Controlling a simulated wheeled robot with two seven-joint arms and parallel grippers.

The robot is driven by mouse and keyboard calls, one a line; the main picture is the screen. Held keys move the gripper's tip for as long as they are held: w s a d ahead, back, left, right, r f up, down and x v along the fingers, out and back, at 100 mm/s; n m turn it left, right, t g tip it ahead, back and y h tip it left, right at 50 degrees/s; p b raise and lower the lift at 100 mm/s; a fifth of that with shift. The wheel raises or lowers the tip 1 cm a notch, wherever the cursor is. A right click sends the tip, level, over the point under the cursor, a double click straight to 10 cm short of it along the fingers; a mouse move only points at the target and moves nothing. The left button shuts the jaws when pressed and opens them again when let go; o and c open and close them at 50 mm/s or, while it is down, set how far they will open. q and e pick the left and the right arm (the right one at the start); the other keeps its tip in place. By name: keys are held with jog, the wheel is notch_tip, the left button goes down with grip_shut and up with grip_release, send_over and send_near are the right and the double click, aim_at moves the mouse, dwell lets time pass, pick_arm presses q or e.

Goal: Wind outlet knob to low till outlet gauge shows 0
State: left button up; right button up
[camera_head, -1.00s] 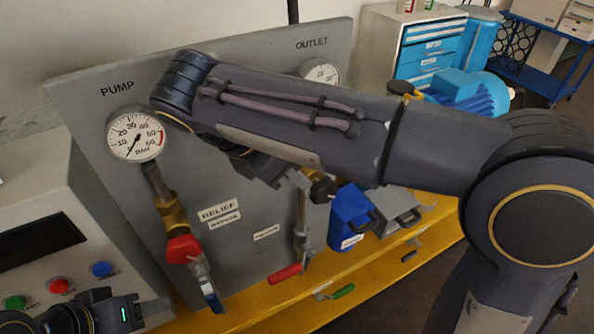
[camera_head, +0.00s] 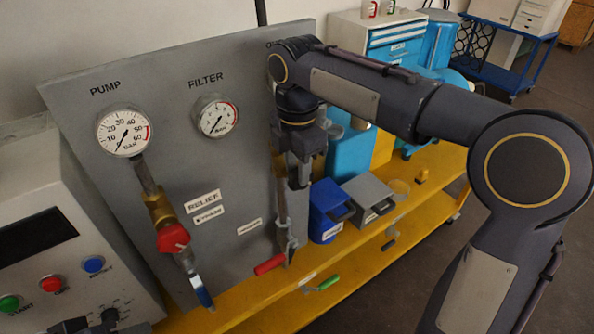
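My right gripper (camera_head: 297,175) points down in front of the right part of the grey panel (camera_head: 235,160). Its fingers are dark and seen from behind, so I cannot tell whether they are open or shut, or whether they touch anything. My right arm and gripper hide the outlet gauge and most of the OUTLET label. I cannot make out the outlet knob either. A dark part of my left arm shows at the bottom left edge; its fingertips are not seen.
The pump gauge (camera_head: 123,132) and filter gauge (camera_head: 216,118) are uncovered. A red-handled valve (camera_head: 270,263) and green handle (camera_head: 330,281) are low down. A blue bin (camera_head: 327,208) and grey bin (camera_head: 370,198) stand on the yellow bench.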

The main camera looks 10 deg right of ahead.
aim_at(293, 184)
jog(key=shift+f, duration=0.65)
grip_shut()
jog(key=shift+a, duration=0.1)
jog(key=h+p, duration=0.1)
jog(key=t+h+p, duration=0.1)
jog(key=h, duration=0.1)
jog(key=shift+s+a, duration=0.15)
jog(key=shift+a, duration=0.15)
jog(key=shift+a+f+t+h+p, duration=0.1)
jog(key=shift+f+t+h+p, duration=0.1)
jog(key=shift+t+h+p, duration=0.45)
jog(key=shift+a+f+t+h+p, duration=0.15)
jog(key=shift+h+p, duration=0.2)
jog(key=shift+h, duration=0.7)
